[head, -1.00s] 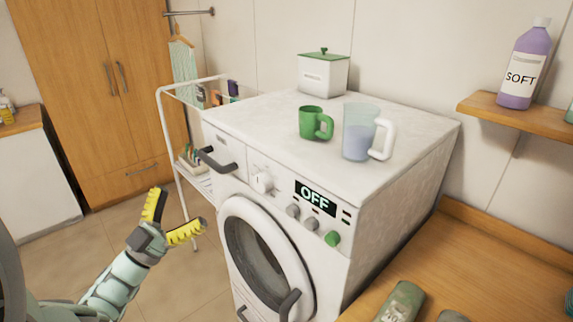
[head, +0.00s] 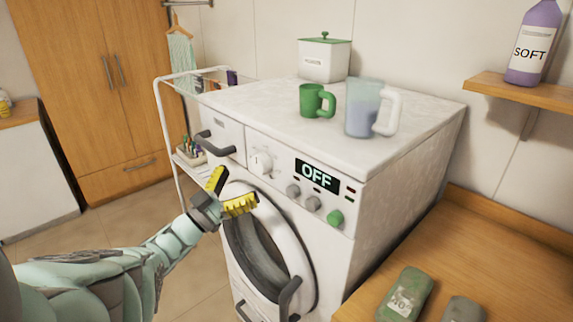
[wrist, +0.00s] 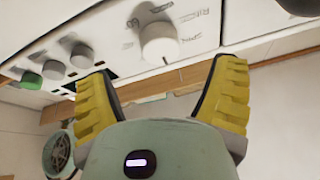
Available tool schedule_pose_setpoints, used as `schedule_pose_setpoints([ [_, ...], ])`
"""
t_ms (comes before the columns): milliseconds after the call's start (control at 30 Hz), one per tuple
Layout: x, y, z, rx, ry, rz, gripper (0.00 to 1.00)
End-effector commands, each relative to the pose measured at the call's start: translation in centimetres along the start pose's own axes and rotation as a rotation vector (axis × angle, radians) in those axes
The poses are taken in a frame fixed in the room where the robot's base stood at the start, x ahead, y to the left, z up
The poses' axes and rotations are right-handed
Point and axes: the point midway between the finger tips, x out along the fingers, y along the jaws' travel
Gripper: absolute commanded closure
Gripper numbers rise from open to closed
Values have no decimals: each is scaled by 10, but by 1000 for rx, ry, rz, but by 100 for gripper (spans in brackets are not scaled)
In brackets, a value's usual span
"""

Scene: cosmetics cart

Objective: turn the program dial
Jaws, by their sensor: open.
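The program dial (head: 261,162) is a white round knob on the front panel of the white washing machine (head: 400,150). It also shows in the wrist view (wrist: 159,44), above and beyond my fingers, with markings around it. My gripper (head: 232,190) has yellow fingers and is open and empty. In the head view it is in front of the machine, below and left of the dial, near the top of the round door (head: 262,245). In the wrist view my two fingers (wrist: 162,82) stand apart, with the dial between their tips in the picture, not touched. The display (head: 317,175) reads OFF.
Two grey knobs (head: 293,191) and a green button (head: 335,219) sit right of the dial. A dark drawer handle (head: 214,146) juts out left of it. A green mug (head: 313,101) and a jug (head: 361,108) stand on top. A white rack (head: 166,120) stands at left.

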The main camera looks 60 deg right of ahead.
Motion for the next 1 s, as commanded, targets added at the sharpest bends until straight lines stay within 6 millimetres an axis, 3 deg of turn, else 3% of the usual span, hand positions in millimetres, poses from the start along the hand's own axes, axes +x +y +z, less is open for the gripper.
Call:
schedule_pose_setpoints([
  [100,25,2,0,-1,4,5,16],
  [300,52,1,0,2,3,4,16],
  [767,63,2,0,0,1,3,13],
  [1000,62,1,0,0,1,2,38],
])
